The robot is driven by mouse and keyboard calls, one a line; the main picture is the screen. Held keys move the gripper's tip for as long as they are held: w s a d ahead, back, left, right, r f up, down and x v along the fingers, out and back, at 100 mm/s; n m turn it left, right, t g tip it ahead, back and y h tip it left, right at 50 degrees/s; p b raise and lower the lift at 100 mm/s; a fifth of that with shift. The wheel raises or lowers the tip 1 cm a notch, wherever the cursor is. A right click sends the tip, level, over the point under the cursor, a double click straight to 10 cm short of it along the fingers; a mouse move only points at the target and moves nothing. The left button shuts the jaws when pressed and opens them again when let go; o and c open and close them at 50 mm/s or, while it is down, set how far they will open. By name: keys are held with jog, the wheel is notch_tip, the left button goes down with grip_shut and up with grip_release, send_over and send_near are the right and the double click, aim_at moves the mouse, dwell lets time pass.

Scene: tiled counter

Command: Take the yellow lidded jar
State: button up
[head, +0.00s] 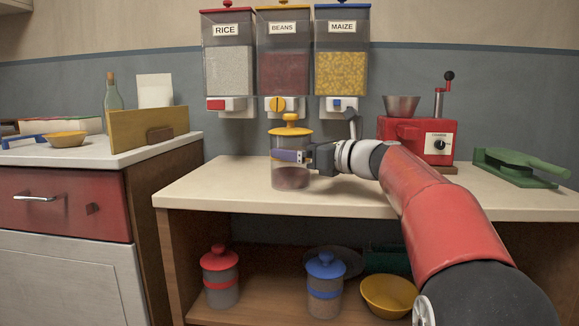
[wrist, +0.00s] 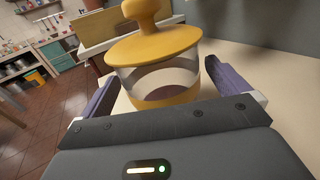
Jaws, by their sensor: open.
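The yellow lidded jar (head: 291,174) stands upright on the counter below the dispensers, with dark reddish contents low inside. Its yellow knobbed lid (wrist: 156,42) fills the upper middle of the wrist view. My gripper (head: 290,156) is at the jar's side, reaching in from the right. In the wrist view the purple fingers (wrist: 160,88) stand to the left and right of the clear body, apart from each other. I cannot tell whether either finger touches the glass. The head view shows one finger across the jar's front; the other is hidden.
Rice (head: 229,70), beans (head: 283,70) and maize (head: 342,72) dispensers hang above the jar. A red grinder (head: 402,132) and a green press (head: 520,163) stand to the right. Red-lidded (head: 221,278) and blue-lidded (head: 325,287) jars and a yellow bowl (head: 388,296) sit on the lower shelf.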

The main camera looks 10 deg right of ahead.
jog(key=shift+x, duration=1.25)
jog(key=shift+s+r, duration=0.1)
jog(key=c, duration=1.4)
